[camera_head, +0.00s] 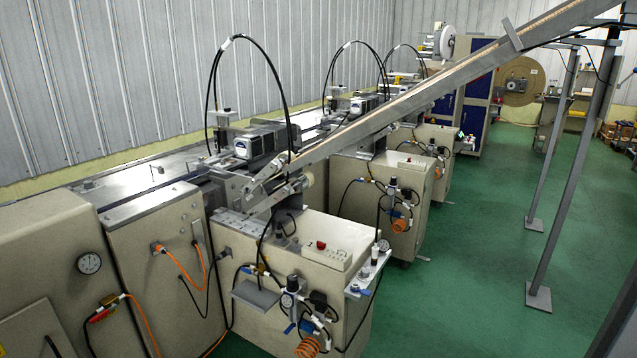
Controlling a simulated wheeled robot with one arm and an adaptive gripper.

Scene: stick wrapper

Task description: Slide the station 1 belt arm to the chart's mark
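The nearest station (285,265) is a beige cabinet with a metal mechanism (255,145) on top, in the head view. A long grey inclined arm (455,85) runs from this mechanism up to the top right. I cannot tell which part is the station 1 belt arm, and I read no station number. No chart or mark can be made out. A small white panel with a red button (320,246) lies on the cabinet top. My gripper is not in view.
More similar stations, one a beige cabinet (375,185), stand in a row behind. Grey support posts (577,155) with floor plates (538,297) stand at right. Hoses and an orange coil (307,346) hang at the near cabinet's front. Green floor (465,270) is clear between cabinets and posts.

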